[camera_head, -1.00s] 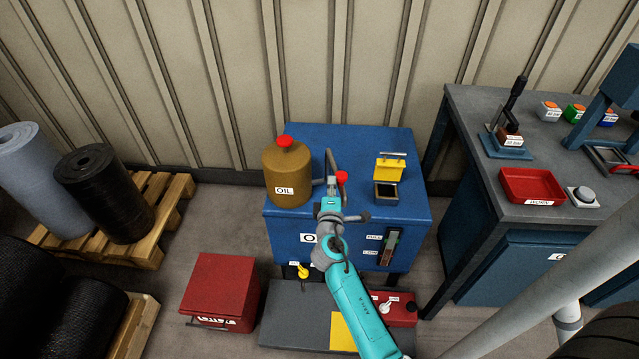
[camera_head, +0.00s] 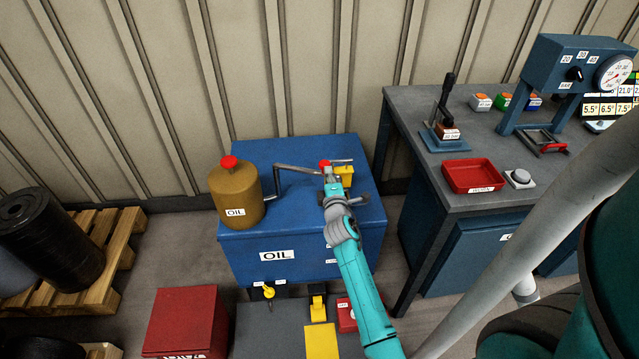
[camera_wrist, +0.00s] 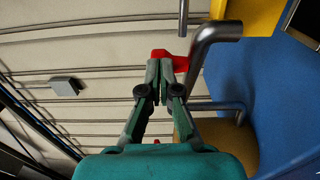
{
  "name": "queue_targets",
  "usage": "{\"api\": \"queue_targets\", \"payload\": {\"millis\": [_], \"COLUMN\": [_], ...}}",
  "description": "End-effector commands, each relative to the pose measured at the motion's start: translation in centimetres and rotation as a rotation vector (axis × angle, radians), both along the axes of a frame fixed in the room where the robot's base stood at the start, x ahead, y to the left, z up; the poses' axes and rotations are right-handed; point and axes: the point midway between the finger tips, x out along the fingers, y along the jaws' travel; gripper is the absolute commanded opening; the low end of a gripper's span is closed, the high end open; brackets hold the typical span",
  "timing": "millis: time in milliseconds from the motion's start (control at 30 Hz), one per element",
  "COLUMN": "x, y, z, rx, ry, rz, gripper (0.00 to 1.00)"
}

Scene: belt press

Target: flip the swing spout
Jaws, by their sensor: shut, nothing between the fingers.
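The swing spout (camera_head: 293,169) is a bent grey pipe with a red knob (camera_head: 324,164), beside the brown oil can (camera_head: 236,195) on the blue oil cabinet (camera_head: 300,150). It extends right, toward the yellow flap (camera_head: 345,172). My gripper (camera_head: 330,177) is at the knob end, its fingers closed with nothing between them. In the wrist view, the fingertips (camera_wrist: 158,72) are right beside the red knob (camera_wrist: 172,60), which shows just behind them; I cannot tell if they touch. The bent pipe (camera_wrist: 208,40) passes to their right. My gripper and arm hide part of the flap and its opening.
A grey workbench (camera_head: 480,130) with a lever, a red tray (camera_head: 472,176) and a gauge stands at the right. A red box (camera_head: 187,320) is on the floor at front left. A wall is behind.

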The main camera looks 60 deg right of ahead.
Motion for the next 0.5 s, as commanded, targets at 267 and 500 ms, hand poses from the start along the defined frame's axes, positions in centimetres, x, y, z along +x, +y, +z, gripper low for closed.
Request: {"api": "queue_targets", "payload": {"millis": [267,500], "x": [0.8,1.3], "y": [-3.3,-4.6], "z": [0.0,0.0], "rx": [-0.001,0.001], "ry": [0.001,0.0], "rz": [-0.001,-0.001], "gripper": [0.0,0.0]}}
